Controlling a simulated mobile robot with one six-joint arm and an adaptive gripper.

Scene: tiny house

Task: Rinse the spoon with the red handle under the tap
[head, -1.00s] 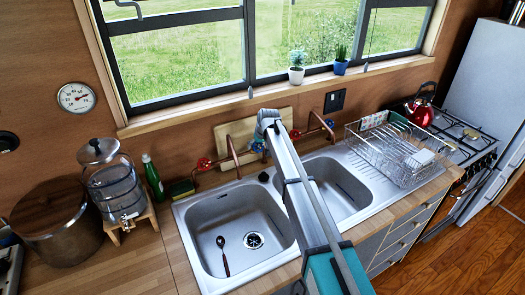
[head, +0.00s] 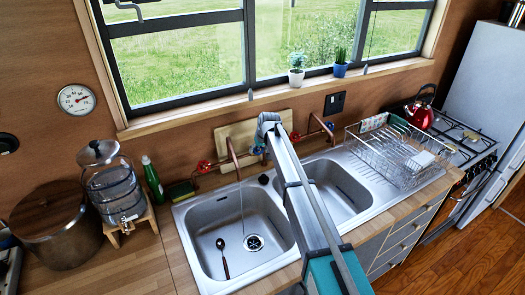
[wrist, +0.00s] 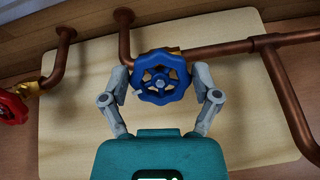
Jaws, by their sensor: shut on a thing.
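The spoon with the dark red handle (head: 223,258) lies in the left sink basin (head: 205,225), left of the drain. A copper tap spout (head: 233,157) stands over this basin. A thin stream of water (head: 242,208) falls from it into the basin, to the right of the spoon and apart from it. My gripper (wrist: 165,82) is shut on the blue tap wheel (wrist: 160,62), a finger at each side. In the head view my arm largely hides the gripper. A red tap wheel (wrist: 12,106) is at the left in the wrist view.
A wire dish rack (head: 395,155) stands right of the right basin (head: 340,190). A green bottle (head: 153,180), a water dispenser (head: 118,195) and a large pot (head: 55,225) stand at the left. A wooden board (wrist: 75,130) leans behind the pipes.

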